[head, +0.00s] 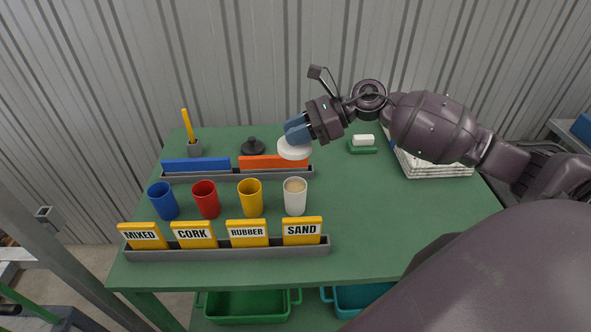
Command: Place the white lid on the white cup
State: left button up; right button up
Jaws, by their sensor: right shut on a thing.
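The white cup (295,198) stands upright on the green table at the right end of a row of cups, with a beige fill showing inside. The white lid (294,150) is a round disc held at the tips of my right gripper (296,136), whose blue fingers are shut on it. My left gripper is not in view.
A blue cup (163,201), red cup (206,199) and yellow cup (250,197) stand left of the white one. A grey rack with labelled yellow cards (247,233) runs in front. Behind are a rack with blue (196,165) and orange (262,162) blocks and a black lid (253,147).

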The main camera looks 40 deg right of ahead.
send_over(295, 185)
notch_tip(295, 185, down, 11)
jog(key=shift+f, duration=0.15)
dwell(0.4)
jog(key=shift+f, duration=0.3)
jog(key=shift+f+b, duration=0.3)
jog(key=shift+b, duration=0.25)
jog(key=o, duration=0.9)
